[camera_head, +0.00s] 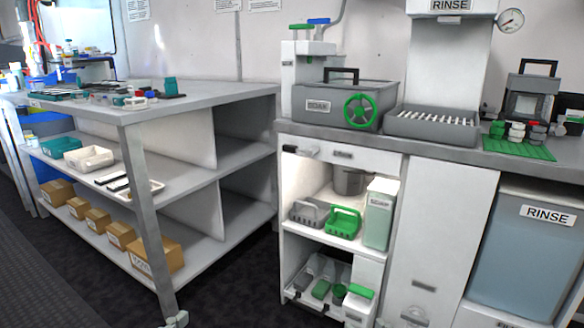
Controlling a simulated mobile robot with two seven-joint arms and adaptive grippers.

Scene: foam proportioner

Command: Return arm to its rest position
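Neither of my arms nor grippers shows in the head view. The grey workbench (190,104) stands at the left, with two shelves below its top. The soak basin (318,107) with a green handwheel (361,111) sits on the counter at the centre. A rinse station with a grey rack (430,128) stands to its right. Nothing in view is being held.
The open cabinet under the counter holds a green basket (343,222), a grey basket (308,213) and a soap container (379,215). A blue rinse tank (525,252) is at the right. Cardboard boxes (155,257) line the bench's lower shelf. Dark floor (235,285) is clear between bench and cabinet.

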